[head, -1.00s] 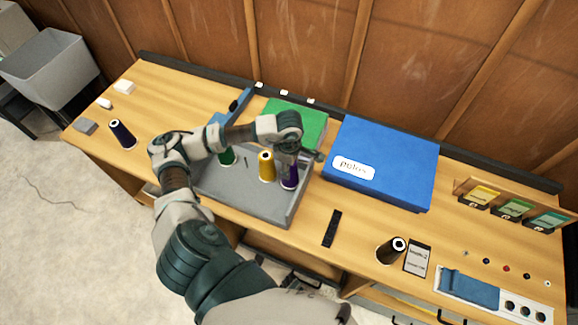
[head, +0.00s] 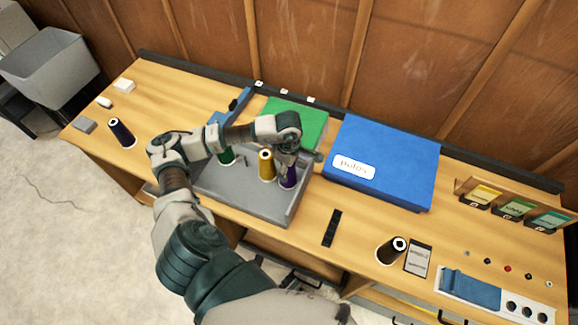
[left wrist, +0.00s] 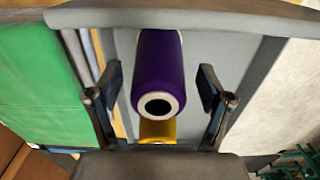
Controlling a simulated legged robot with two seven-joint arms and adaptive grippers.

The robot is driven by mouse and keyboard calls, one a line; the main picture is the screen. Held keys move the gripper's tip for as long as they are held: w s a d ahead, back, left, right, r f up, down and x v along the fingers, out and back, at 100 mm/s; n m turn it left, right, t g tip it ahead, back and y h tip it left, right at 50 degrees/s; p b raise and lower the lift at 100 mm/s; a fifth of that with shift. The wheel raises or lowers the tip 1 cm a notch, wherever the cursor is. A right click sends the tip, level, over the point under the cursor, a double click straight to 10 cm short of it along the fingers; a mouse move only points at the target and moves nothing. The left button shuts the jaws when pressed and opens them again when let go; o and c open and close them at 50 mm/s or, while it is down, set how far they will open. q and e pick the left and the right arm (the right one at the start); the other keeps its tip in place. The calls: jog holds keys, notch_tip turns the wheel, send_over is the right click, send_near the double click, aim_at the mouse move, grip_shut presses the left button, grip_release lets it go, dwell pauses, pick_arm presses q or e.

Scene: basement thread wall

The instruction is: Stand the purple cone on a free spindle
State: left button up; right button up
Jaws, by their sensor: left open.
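My left gripper (head: 287,160) is above the purple cone, pointing down. In the left wrist view the purple cone (left wrist: 159,75) lies between the two open fingers (left wrist: 160,95), with a gap on each side. The yellow cone (left wrist: 158,131) shows just beyond its end. A green cone (head: 227,156) stands on the tray to the left, with a thin bare spindle (head: 245,162) next to it. My right gripper is not in view.
A blue box (head: 385,160) lies right of the tray and a green box (head: 296,122) behind it. A dark navy cone (head: 122,133) stands at the left and a brown-black cone (head: 391,250) at the right. A grey bin (head: 48,68) stands beyond the table's left end.

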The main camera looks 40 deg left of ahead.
pick_arm(q)
notch_tip(320, 180, up, 12)
dwell(0.5)
jog(key=shift+a+f, duration=0.1)
